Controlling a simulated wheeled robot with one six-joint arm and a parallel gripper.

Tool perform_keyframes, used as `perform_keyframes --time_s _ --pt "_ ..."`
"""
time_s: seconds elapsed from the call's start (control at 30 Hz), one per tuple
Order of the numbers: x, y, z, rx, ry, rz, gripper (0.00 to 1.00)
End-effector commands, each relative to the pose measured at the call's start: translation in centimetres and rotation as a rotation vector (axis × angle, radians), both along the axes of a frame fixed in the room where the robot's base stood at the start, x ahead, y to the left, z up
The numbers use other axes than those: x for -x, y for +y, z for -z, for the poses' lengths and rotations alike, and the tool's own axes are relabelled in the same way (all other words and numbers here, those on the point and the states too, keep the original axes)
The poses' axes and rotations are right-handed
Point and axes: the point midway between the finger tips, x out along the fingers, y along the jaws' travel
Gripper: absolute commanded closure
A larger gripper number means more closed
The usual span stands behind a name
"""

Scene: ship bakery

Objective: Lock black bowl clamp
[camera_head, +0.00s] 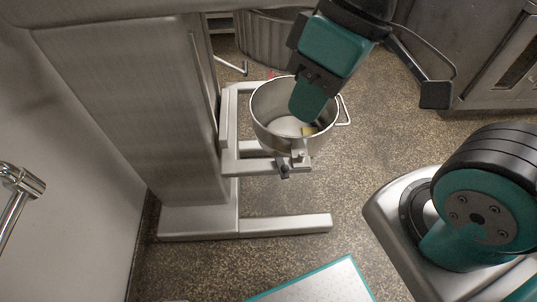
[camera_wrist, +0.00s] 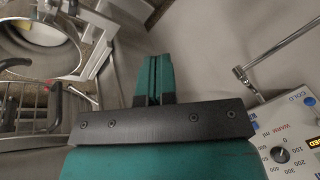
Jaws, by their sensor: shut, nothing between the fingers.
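A steel mixing bowl (camera_head: 262,122) sits in the support frame (camera_head: 232,150) of a large mixer in the head view. A small dark clamp lever (camera_head: 283,169) is at the front of this frame, below the bowl's rim. Whether it is locked cannot be told. My gripper (camera_head: 304,108) has teal fingers pointing down and overlapping the bowl's opening in the head view. Their depth relative to the rim is unclear. In the wrist view my gripper (camera_wrist: 154,72) has its fingers together and empty. A round metal vessel (camera_wrist: 42,62) shows at the upper left there.
The mixer column (camera_head: 125,100) stands left of the bowl, and its foot (camera_head: 285,225) extends along the floor. A large round steel container (camera_head: 262,40) is behind. A control panel (camera_wrist: 285,140) with a knob is at the right of the wrist view. Speckled floor is open right of the bowl.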

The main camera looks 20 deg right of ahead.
Motion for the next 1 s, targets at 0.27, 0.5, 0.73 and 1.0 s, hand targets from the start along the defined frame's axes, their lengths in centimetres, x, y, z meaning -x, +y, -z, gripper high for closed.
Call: perform_keyframes --time_s 0.27,0.5,0.73,1.0 --pt "0.0 0.0 0.1 0.000 0.000 0.001 1.00" --pt "-3.8 -0.3 6.6 0.123 0.043 0.141 1.00" --pt "-12.0 0.5 20.5 0.429 0.030 0.530 1.00" --pt "-17.3 3.3 32.7 0.670 -0.168 0.941 1.00"
